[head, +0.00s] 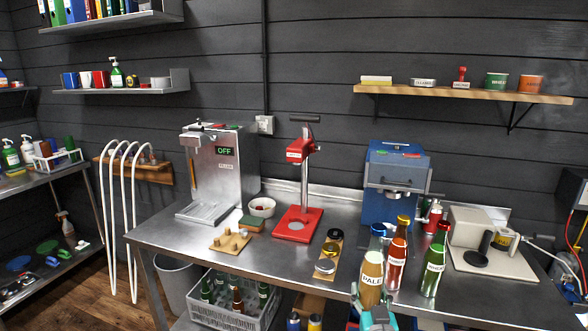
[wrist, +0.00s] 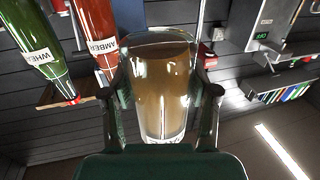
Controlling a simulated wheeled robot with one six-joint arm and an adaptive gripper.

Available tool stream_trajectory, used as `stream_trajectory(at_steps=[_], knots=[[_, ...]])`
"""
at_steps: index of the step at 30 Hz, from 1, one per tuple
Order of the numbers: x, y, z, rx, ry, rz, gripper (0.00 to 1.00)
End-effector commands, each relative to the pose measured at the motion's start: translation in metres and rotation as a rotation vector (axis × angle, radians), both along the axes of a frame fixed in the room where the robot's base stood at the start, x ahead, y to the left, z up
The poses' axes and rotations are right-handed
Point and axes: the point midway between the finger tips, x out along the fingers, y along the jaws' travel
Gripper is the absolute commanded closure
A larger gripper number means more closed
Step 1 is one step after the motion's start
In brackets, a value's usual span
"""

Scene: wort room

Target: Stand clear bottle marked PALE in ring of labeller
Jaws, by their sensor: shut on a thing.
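The clear bottle marked PALE (head: 371,272), with pale brown content and a blue cap, is near the front edge of the bench in the head view. My gripper (head: 373,299) is shut around its lower part. In the wrist view the clear glass (wrist: 160,85) sits between both fingers of my gripper (wrist: 161,115). It looks about upright; whether it touches anything below is hidden. The labeller seems to be the cream machine (head: 468,226) at the right of the bench, with a dark round piece (head: 468,258) on its base plate.
A red-brown AMBER bottle (head: 397,258) and a green WHEAT bottle (head: 434,265) stand right of the held bottle, between it and the cream machine. A blue machine (head: 394,185) and red press (head: 298,222) stand behind. A grey crate of bottles (head: 232,314) is below left.

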Motion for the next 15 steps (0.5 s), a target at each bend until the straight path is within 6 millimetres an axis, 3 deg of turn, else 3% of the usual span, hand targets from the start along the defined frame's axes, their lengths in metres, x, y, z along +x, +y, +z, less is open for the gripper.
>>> stream_trajectory(at_steps=[8, 15], knots=[[-0.006, 0.004, -0.064, -0.009, 0.005, 0.031, 1.00], [-0.033, 0.006, -0.163, -0.008, 0.011, 0.064, 1.00]])
